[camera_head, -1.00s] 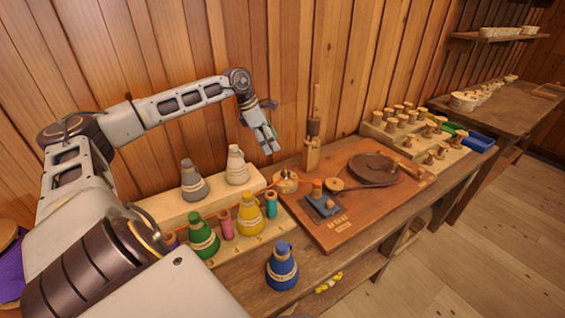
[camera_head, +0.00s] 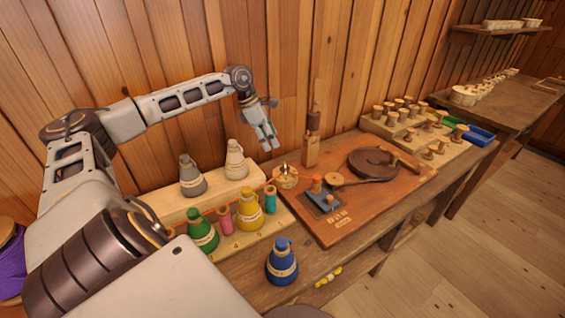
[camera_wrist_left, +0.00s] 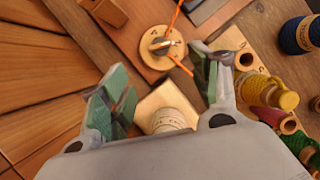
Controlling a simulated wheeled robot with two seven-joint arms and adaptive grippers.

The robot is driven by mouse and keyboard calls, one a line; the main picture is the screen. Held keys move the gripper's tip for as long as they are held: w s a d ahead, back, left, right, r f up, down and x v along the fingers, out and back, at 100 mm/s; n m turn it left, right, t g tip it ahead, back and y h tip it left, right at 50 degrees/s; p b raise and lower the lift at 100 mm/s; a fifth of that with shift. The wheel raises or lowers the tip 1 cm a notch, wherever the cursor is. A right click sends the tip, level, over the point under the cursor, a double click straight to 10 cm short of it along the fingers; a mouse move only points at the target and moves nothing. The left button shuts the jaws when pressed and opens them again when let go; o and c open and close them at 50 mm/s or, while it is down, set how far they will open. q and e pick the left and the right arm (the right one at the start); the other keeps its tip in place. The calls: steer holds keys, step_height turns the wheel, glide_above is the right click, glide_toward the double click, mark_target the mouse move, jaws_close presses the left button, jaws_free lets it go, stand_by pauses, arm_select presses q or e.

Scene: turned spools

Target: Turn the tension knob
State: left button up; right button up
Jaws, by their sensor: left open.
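The tension knob is a small upright grip on a round pale wooden disc (camera_head: 286,179), at the left end of the reddish-brown board. My left gripper (camera_head: 268,146) is open and empty, above and to the left of the knob near the wall. In the left wrist view the knob lies just beyond the gap between its fingertips, apart from them. My right gripper is not in view.
Grey and cream cones (camera_head: 236,163) stand on a raised wooden step behind green and yellow ones. A blue cone (camera_head: 281,264) stands at the front edge. A wooden post (camera_head: 311,145) rises right of the gripper. The brown board (camera_head: 335,235) carries a dark round plate.

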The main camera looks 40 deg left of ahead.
mark_target(284, 164)
arm_select(q)
steer(key=x, duration=1)
steer(key=shift+r, duration=0.1)
steer(key=shift+w+d+f+p, duration=0.2)
steer(key=shift+f+p, duration=0.1)
steer(key=shift+f, duration=0.3)
steer(key=shift+w+d+f, duration=0.1)
steer(key=shift+d+f, duration=0.05)
steer(key=shift+f, duration=0.3)
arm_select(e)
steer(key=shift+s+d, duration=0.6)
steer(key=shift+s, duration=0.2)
arm_select(q)
steer(key=c, duration=1)
steer(key=shift+c, duration=0.2)
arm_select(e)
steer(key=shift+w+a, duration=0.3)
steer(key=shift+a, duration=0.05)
